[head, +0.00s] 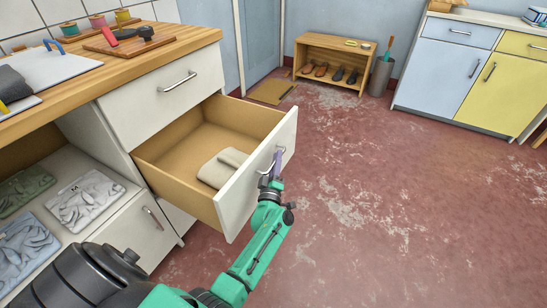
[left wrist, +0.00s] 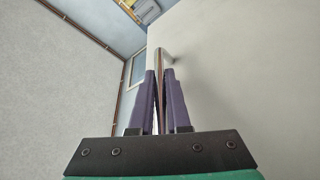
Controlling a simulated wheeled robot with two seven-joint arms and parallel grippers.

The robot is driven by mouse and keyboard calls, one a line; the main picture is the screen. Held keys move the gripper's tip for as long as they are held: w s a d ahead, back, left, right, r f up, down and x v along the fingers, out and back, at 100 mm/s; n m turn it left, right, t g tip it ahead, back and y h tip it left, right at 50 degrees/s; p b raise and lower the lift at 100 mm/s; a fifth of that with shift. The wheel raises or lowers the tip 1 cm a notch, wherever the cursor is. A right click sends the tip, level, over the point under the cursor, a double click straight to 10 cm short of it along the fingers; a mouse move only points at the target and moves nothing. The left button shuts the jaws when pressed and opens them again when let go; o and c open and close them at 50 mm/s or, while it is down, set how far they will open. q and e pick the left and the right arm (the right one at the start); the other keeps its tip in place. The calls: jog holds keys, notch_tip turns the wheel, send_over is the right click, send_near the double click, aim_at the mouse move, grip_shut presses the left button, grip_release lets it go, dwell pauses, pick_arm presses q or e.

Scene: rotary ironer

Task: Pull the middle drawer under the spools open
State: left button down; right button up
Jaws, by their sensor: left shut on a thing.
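The middle drawer (head: 228,195) under the spools (head: 97,21) stands pulled well out of the white cabinet. Its wooden inside shows, with a folded beige cloth (head: 222,167) lying in it near the front. My left gripper (head: 275,168) is at the outer side of the drawer front, shut on the drawer's metal handle (head: 280,156). In the left wrist view the purple fingers (left wrist: 160,100) close around the handle (left wrist: 160,57), beside the pale drawer front (left wrist: 235,70). My right gripper is in neither view.
A shut drawer (head: 163,92) is above the open one. The wooden worktop (head: 165,45) holds an ironing tool and a white board. Folded clothes (head: 86,199) lie on the lower left shelf. A shoe rack (head: 333,62) stands at the back wall. The red floor (head: 400,190) to the right is clear.

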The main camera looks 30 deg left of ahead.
pick_arm(q)
jog(key=shift+d, duration=0.15)
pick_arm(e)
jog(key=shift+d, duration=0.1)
pick_arm(q)
jog(key=c, duration=0.9)
grip_release()
jog(key=shift+s, duration=0.25)
jog(key=p+v, duration=0.1)
jog(key=v, duration=1.3)
jog(key=shift+d, duration=0.1)
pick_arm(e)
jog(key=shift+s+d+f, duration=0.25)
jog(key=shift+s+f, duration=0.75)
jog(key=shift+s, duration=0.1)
pick_arm(q)
jog(key=shift+f, duration=0.1)
